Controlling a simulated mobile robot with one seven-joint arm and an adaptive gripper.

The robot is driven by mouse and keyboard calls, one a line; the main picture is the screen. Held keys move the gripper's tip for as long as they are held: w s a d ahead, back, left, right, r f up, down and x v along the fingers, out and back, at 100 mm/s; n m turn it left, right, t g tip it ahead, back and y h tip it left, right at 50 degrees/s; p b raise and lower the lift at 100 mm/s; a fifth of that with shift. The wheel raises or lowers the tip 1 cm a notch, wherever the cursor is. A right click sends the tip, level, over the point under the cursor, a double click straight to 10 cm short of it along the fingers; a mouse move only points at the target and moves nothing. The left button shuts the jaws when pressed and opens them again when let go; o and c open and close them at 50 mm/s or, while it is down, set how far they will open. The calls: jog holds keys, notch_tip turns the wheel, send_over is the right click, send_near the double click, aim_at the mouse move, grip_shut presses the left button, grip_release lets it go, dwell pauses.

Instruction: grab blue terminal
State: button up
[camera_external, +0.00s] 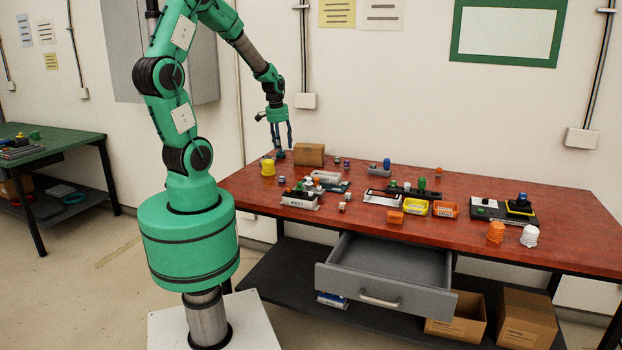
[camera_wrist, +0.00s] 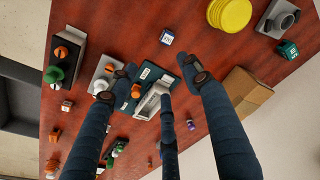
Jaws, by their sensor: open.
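A small blue block with a white label (camera_wrist: 167,36), which looks like the blue terminal, lies on the red table near the top of the wrist view. In the external view a small blue-and-white block (camera_external: 281,181), probably the same one, sits just right of the yellow cap. My gripper (camera_wrist: 163,85) is open and empty, its dark fingers spread over a grey-and-dark device. The blue block is beyond the fingertips, not between them. In the external view my gripper (camera_external: 282,150) points down at the table's back left, beside the cardboard box.
The yellow cap (camera_external: 267,167), a cardboard box (camera_external: 310,154) and a white device (camera_external: 299,200) with coloured knobs stand nearby. A teal block (camera_wrist: 288,49) lies at the wrist view's upper right. A grey drawer (camera_external: 385,275) stands open at the front. Bare table surrounds the blue block.

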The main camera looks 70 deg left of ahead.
jog(key=shift+n, duration=0.3)
jog(key=a+f, duration=0.1)
jog(key=s+a+f, duration=0.1)
jog(key=f, duration=0.1)
jog(key=shift+a, duration=0.4)
jog(key=shift+f, duration=0.15)
jog(key=b, duration=0.1)
send_over(282, 177)
jog(key=shift+s+f, duration=0.2)
jog(key=shift+f, duration=1.9)
jog(key=shift+s+f, duration=0.15)
jog(key=shift+f, duration=1.9)
jog(key=shift+f, duration=0.1)
jog(key=shift+w+f+b, duration=0.15)
jog(key=shift+f+b, duration=0.35)
jog(key=shift+f, duration=0.75)
jog(key=shift+w+f+b, duration=0.1)
jog(key=shift+f+b, duration=0.4)
jog(key=shift+f, duration=0.75)
jog(key=c, duration=1.1)
